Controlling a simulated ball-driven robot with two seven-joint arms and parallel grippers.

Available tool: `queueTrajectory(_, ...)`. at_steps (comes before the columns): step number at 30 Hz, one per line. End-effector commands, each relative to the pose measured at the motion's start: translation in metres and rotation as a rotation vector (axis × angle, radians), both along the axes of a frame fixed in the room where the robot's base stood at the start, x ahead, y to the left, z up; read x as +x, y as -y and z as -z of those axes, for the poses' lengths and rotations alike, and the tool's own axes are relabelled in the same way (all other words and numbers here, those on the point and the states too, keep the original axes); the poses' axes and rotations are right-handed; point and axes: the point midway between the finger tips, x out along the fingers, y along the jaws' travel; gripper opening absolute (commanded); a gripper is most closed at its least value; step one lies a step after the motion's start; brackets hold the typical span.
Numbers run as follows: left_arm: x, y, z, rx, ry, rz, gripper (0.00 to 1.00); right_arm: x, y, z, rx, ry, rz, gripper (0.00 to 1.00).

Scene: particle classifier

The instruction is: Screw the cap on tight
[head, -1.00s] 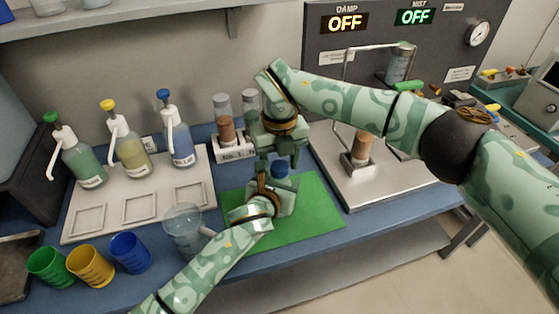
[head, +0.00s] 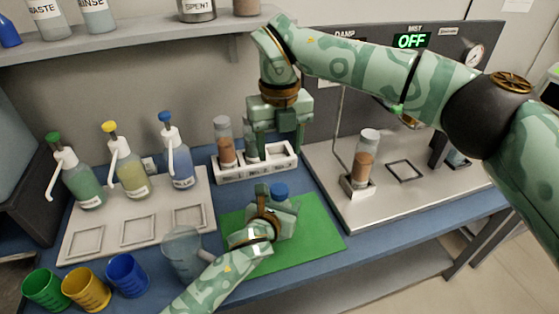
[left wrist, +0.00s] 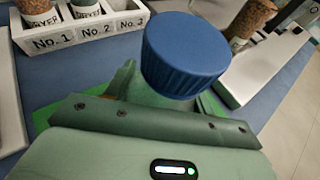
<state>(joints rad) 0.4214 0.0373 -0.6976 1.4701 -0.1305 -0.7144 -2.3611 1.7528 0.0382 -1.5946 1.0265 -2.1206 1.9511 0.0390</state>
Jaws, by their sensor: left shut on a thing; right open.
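The blue cap (head: 280,190) sits on top of a bottle that stands over the green mat (head: 318,232). In the left wrist view the cap (left wrist: 185,55) is large and ribbed, on the bottle's neck. I cannot tell how tight it is. My left gripper (head: 276,214) is shut on the bottle below the cap and hides most of its body. My right gripper (head: 278,145) is open, fingers down, above and behind the cap and in front of the tube rack. It is clear of the cap.
The white tube rack (head: 235,175) holds tubes behind the mat. A metal tray (head: 405,195) at the right carries a holder with a brown-filled tube (head: 366,158). A clear beaker (head: 181,250) stands left of the mat. Pump bottles and coloured cups are farther left.

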Motion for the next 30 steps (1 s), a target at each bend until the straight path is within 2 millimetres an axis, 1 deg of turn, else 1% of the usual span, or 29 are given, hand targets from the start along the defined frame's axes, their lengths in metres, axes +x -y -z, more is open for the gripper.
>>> queueTrajectory(3, 0.0, 0.0, 0.0, 0.0, 0.0, 0.0, 0.0, 0.0, 0.0, -0.007, -0.001, 0.0, 0.0, 0.55)
queueTrajectory(11, 0.0, 0.0, 0.0, 0.0, 0.0, 0.0, 0.0, 0.0, 0.0, -0.008, 0.0, 0.0, 0.0, 0.55)
queueTrajectory(12, 0.0, 0.0, 0.0, 0.0, 0.0, 0.0, 0.6, 0.0, 0.0, -0.008, 0.0, 0.0, 0.0, 0.55)
queueTrajectory(14, 0.0, 0.0, 0.0, 0.0, 0.0, 0.0, 0.76, 0.0, 0.0, -0.008, 0.0, 0.0, 0.0, 0.55)
queueTrajectory(15, 0.0, 0.0, 0.0, 0.0, 0.0, 0.0, 0.8, 0.0, 0.0, -0.008, 0.0, 0.0, 0.0, 0.55)
queueTrajectory(22, 0.0, 0.0, 0.0, 0.0, 0.0, 0.0, 0.8, 0.0, 0.0, -0.008, 0.0, 0.0, 0.0, 0.55)
queueTrajectory(25, -0.003, -0.001, -0.002, 0.001, 0.0, 0.0, 0.8, 0.0, 0.0, -0.011, 0.0, 0.002, 0.0, 0.55)
queueTrajectory(29, -0.017, -0.007, -0.011, 0.002, 0.002, 0.001, 0.8, -0.002, 0.0, -0.024, 0.0, 0.009, 0.0, 0.55)
queueTrajectory(30, -0.024, -0.009, -0.014, 0.001, 0.002, 0.001, 0.8, -0.002, 0.0, -0.03, 0.001, 0.011, 0.0, 0.55)
